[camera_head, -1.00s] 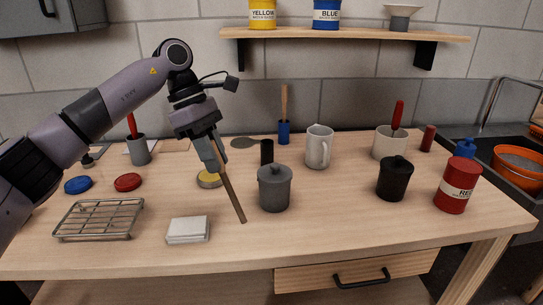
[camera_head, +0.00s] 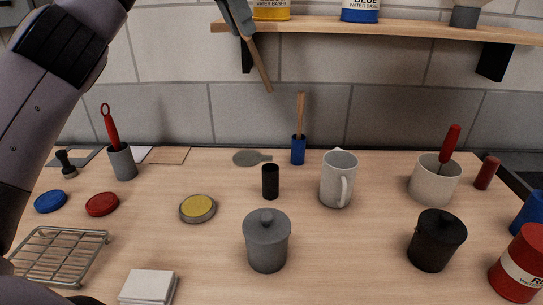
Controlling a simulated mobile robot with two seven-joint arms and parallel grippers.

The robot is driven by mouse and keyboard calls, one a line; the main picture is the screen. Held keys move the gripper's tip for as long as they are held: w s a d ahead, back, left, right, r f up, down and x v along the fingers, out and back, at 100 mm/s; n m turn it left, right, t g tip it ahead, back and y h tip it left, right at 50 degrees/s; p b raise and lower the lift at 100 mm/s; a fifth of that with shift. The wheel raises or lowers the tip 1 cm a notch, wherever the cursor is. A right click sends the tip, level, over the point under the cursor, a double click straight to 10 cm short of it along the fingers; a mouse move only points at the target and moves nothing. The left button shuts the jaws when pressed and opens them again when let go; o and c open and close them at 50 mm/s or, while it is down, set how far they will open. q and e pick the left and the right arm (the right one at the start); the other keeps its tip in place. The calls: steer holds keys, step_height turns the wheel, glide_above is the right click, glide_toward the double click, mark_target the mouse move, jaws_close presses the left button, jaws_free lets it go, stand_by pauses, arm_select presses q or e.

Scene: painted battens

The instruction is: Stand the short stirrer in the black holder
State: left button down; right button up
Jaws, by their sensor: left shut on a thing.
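My left gripper (camera_head: 238,20) is at the top of the picture, shut on a wooden stirrer (camera_head: 261,67). The stirrer hangs from the fingers, tilted, its lower end to the right, in front of the wall and clear of the table. Its upper part is hidden by the fingers. The black holder (camera_head: 270,182), a small dark cylinder, stands upright on the table, well below the stirrer's tip. Another wooden stirrer (camera_head: 300,115) stands in a blue holder (camera_head: 298,150) behind it. My right gripper is out of view.
A grey lidded pot (camera_head: 267,243) stands in front of the black holder, and a white jug (camera_head: 338,180) to its right. A yellow-topped tin (camera_head: 198,208) lies to the left. The shelf (camera_head: 400,29) overhangs the back of the table.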

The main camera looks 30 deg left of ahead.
arm_select(q)
step_height(320, 180, down, 20)
steer(key=b, duration=0.2)
steer(key=shift+s+r+b, duration=0.15)
steer(key=shift+b, duration=0.15)
